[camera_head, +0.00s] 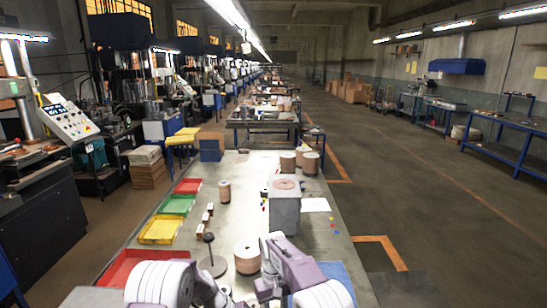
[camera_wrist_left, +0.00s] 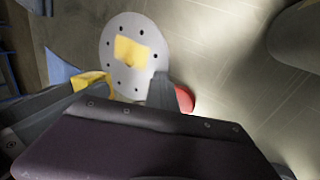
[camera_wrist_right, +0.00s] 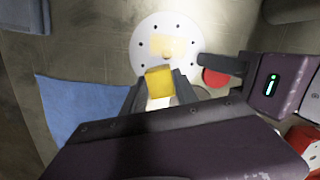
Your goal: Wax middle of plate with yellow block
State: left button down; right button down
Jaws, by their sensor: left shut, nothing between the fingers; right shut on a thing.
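The round pale plate (camera_wrist_left: 112,75) with holes around its rim lies flat; it also shows in the right wrist view (camera_wrist_right: 148,62). A yellow patch (camera_wrist_left: 131,50) covers its middle around the centre hole, and looks paler in the right wrist view (camera_wrist_right: 168,46). My right gripper (camera_wrist_right: 160,88) is shut on the yellow block (camera_wrist_right: 159,80), at the plate's near edge in the picture. The block shows partly in the left wrist view (camera_wrist_left: 91,79). My left gripper (camera_wrist_left: 160,88) is shut and empty, its tip by the plate's edge. The head view hides the plate behind my arms.
A red round thing (camera_wrist_left: 186,98) sits beside the plate, near my left fingers. A blue mat (camera_wrist_right: 75,110) lies to the left in the right wrist view. Red (camera_head: 122,266), yellow (camera_head: 160,230) and green trays line the table's left edge. A grey box (camera_head: 285,210) stands farther back.

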jog(key=shift+f, duration=2.2)
jog(key=shift+s, duration=0.1)
